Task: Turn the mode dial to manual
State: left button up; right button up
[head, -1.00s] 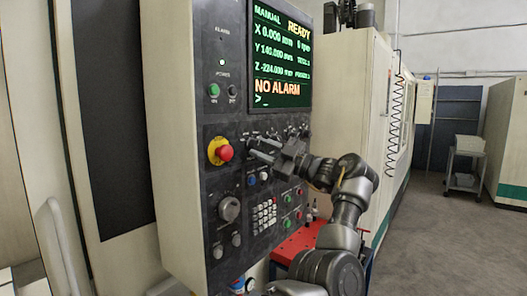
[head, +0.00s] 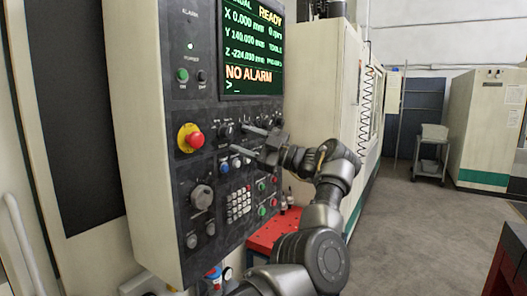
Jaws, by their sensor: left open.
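The machine's dark control panel (head: 215,165) fills the left middle of the head view. Small dials sit in a row below its screen, with one dial (head: 225,131) showing clear just left of my gripper. I cannot read the labels, so I cannot tell which is the mode dial. My left gripper (head: 238,138) is open in front of this row, its two fingers pointing left at the panel, one above the other. The fingers hide part of the row. Nothing shows between them, and I cannot tell whether they touch the panel. My right gripper is out of view.
The screen (head: 252,45) reads "READY" and "NO ALARM", with its top line cut off. A red emergency button (head: 196,139) is left of the gripper. A larger knob (head: 202,196) and a keypad (head: 239,202) lie below. A red-topped table (head: 266,235) stands beside the panel.

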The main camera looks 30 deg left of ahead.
pick_arm(q)
jog(key=b+v, duration=0.1)
jog(key=v, duration=0.6)
jog(key=shift+d+b, duration=0.3)
jog(key=shift+b, duration=0.1)
